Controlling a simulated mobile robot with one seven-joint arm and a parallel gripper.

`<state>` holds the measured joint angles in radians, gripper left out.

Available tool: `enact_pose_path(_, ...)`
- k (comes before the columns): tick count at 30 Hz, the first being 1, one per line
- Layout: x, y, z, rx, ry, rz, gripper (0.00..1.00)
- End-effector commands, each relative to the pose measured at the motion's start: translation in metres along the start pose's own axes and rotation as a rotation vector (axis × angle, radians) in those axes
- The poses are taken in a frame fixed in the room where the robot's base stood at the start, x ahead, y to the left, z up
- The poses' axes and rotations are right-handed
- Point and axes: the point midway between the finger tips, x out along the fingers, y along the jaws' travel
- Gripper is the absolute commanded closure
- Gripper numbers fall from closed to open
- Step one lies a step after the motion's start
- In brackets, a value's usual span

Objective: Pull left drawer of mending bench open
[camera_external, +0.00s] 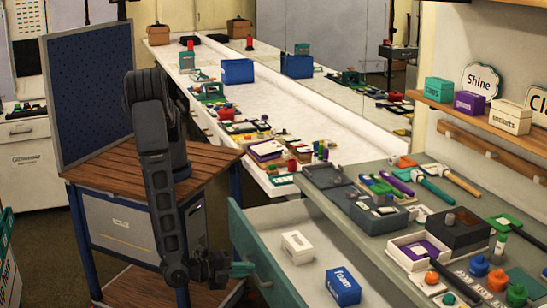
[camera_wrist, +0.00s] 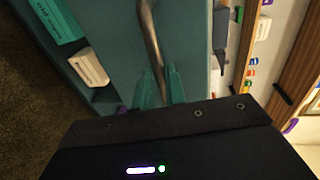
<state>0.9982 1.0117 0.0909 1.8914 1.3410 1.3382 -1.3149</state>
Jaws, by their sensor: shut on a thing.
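The mending bench (camera_external: 345,215) stands at the right with a grey-green top. Its drawer (camera_external: 262,245) with a teal front is pulled out towards my arm. In it lie a white box (camera_external: 297,247) and a blue box (camera_external: 343,287) marked "foam". My gripper (camera_external: 243,270) is at the outer face of the drawer front, low in the external view. In the wrist view, its teal fingers (camera_wrist: 162,88) are shut on the metal bar handle (camera_wrist: 148,35) of the teal front (camera_wrist: 108,62). The handle is mostly hidden in the external view.
Small parts, trays and tools cover the bench top, including a dark box (camera_external: 450,229). A wooden table (camera_external: 110,172) with a blue pegboard (camera_external: 88,92) stands left, close behind my arm. A long white counter (camera_external: 215,100) runs behind. A shelf (camera_external: 475,115) holds labelled boxes.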

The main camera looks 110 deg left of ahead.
Motion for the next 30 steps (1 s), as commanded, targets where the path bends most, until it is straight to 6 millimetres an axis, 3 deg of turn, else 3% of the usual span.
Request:
enact_pose_path(3, -0.023, 0.005, -0.001, -0.001, 0.003, 0.001, 1.00)
enact_pose_path(9, -0.046, 0.009, -0.001, -0.001, 0.002, 0.001, 1.00)
enact_pose_path(26, -0.056, 0.012, -0.001, -0.002, 0.002, 0.001, 1.00)
enact_pose_path(27, -0.056, 0.011, -0.001, -0.002, 0.002, 0.001, 0.82)
enact_pose_path(30, -0.056, 0.011, -0.001, -0.002, 0.001, 0.001, 0.66)
